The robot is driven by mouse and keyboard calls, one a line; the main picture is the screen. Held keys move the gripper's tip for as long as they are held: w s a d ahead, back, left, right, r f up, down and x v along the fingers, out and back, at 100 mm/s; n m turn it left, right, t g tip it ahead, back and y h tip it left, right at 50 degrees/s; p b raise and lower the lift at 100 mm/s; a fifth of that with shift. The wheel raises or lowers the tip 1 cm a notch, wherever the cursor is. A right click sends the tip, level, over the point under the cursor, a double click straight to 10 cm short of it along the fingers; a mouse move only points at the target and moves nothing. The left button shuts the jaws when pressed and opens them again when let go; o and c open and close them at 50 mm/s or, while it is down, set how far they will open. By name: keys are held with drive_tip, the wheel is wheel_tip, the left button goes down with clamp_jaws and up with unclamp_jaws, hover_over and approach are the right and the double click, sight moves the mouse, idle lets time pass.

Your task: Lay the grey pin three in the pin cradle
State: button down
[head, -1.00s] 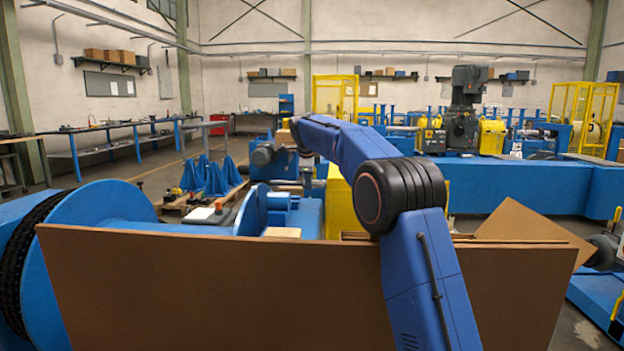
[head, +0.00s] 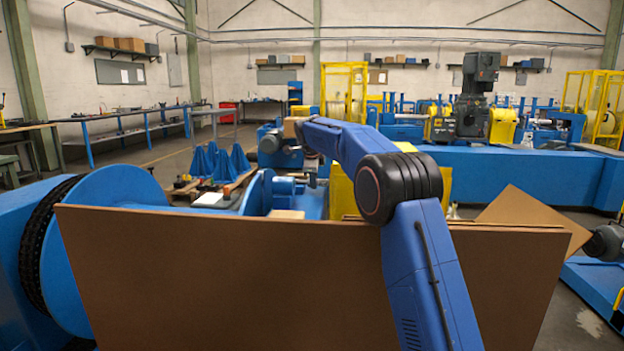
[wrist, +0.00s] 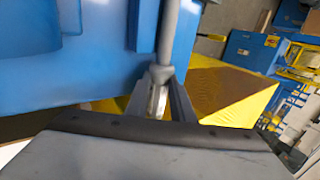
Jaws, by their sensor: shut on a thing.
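My gripper (wrist: 157,104) shows in the wrist view with its two dark fingers closed on a slim grey pin (wrist: 168,45). The pin stands up from between the fingers, with a wider collar just above them, in front of a blue surface. In the head view my blue arm reaches forward over a brown board and bends down beyond it. The fingers and the pin cannot be made out clearly there. I cannot pick out the pin cradle for certain in either view.
A large brown board (head: 230,275) stands across the front, with a tilted brown panel (head: 530,218) at right. A blue drum (head: 110,215) with a black chain is at left. Blue stands (head: 218,163) lie beyond. A yellow block (wrist: 232,92) is close beside my gripper.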

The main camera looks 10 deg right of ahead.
drive_tip(key=shift+f, duration=0.25)
idle(0.6)
drive_tip(key=c, duration=1.5)
unclamp_jaws()
drive_tip(key=shift+o, duration=0.2)
